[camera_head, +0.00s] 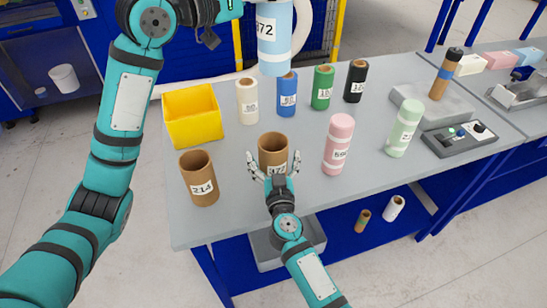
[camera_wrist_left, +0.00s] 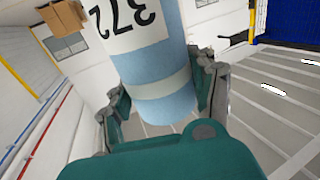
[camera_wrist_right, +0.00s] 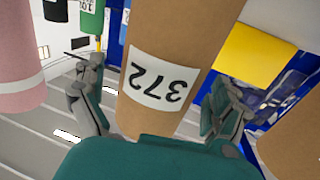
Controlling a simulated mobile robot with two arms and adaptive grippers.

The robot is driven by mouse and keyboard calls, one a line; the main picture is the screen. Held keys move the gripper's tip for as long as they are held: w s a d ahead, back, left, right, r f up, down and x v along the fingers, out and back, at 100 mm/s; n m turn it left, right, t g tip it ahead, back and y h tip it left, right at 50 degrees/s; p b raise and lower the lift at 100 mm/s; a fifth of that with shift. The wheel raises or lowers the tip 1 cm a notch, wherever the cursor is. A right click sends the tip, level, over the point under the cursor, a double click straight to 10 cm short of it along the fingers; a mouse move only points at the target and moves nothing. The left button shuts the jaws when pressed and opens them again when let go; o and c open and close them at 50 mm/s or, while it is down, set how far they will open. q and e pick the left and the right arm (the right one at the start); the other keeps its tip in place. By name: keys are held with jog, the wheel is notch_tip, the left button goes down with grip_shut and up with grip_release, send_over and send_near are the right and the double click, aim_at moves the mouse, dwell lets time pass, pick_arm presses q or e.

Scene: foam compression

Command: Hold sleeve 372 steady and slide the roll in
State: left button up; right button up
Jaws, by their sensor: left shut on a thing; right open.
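The brown cardboard sleeve 372 (camera_head: 272,144) stands upright on the grey table, its open top facing up. It fills the middle of the right wrist view (camera_wrist_right: 165,75). My right gripper (camera_head: 274,166) is open, with a finger on each side of the sleeve and gaps between. My left gripper (camera_wrist_left: 158,85) is shut on the light blue roll labelled 372 (camera_wrist_left: 162,100), which has a pale band. The roll (camera_head: 273,50) hangs roughly upright above the table's far side, beyond the sleeve; its top is cut off in the head view.
Sleeve 214 (camera_head: 199,180) stands left of sleeve 372, the pink roll (camera_head: 338,150) to its right. A yellow bin (camera_head: 192,118) and cream (camera_head: 247,104), blue (camera_head: 287,97), green (camera_head: 323,90) and black (camera_head: 355,84) rolls stand behind. A pale green roll (camera_head: 402,131) and control box (camera_head: 460,138) are right.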

jog(key=shift+w, duration=0.2)
jog(key=c, duration=1.2)
pick_arm(q)
notch_tip(320, 180, down, 18)
jog(key=shift+a, duration=0.15)
pick_arm(e)
jog(key=shift+c, duration=0.2)
